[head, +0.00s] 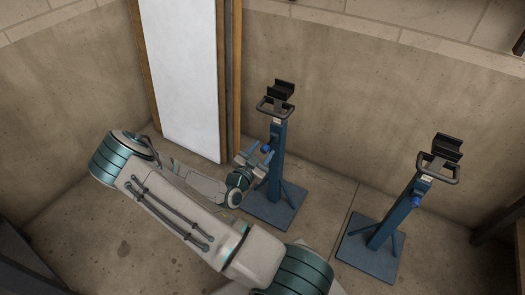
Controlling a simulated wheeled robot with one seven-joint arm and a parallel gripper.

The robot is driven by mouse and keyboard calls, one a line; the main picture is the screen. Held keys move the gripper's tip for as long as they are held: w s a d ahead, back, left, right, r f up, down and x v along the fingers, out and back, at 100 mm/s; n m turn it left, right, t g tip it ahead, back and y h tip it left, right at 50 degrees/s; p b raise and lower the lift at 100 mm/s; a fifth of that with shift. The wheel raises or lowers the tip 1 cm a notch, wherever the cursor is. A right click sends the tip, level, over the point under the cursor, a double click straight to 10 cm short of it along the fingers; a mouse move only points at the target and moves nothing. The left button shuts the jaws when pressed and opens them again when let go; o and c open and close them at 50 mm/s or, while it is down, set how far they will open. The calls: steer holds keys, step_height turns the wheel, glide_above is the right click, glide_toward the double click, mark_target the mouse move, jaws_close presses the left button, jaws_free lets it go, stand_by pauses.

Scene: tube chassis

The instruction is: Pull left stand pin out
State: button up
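The left stand (277,160) is a blue post on a flat square base, with a black V-shaped cradle and a grey handle on top. Its pin (266,148) shows as a small blue knob on the post's left side, below the handle. My gripper (255,156) is at the left stand, right by the pin. Its two fingers look spread apart, with the knob near their tips. I cannot tell whether they touch it.
A similar right stand (393,215) has its own blue pin (415,202). A white door-like panel (182,75) with wooden edges stands behind my arm. Concrete walls close in the back. Bare floor (325,205) lies between the stands.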

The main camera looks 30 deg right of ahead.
steer(key=shift+s+d, duration=0.1)
steer(key=shift+d, duration=0.15)
steer(key=p+v, duration=0.4)
steer(key=v, duration=1)
steer(key=s+a+r+n+g+y+p, duration=0.1)
steer(key=s+a+r+n+y+p, duration=0.2)
steer(key=r+p, duration=0.6)
steer(key=s+a+r+n+g+y+p, duration=0.2)
steer(key=s+r+n+y+p, duration=0.3)
steer(key=r, duration=2.2)
steer(key=s+a+r+n+g+y+p, duration=0.2)
steer(key=s+a+r+n+y+p, duration=0.2)
steer(key=r+p, duration=0.9)
step_height(320, 180, up, 6)
steer(key=n+y, duration=0.3)
steer(key=y, duration=0.1)
steer(key=shift+s+a+n+p, duration=0.3)
steer(key=shift+s+n+p, duration=0.05)
steer(key=shift+n, duration=0.05)
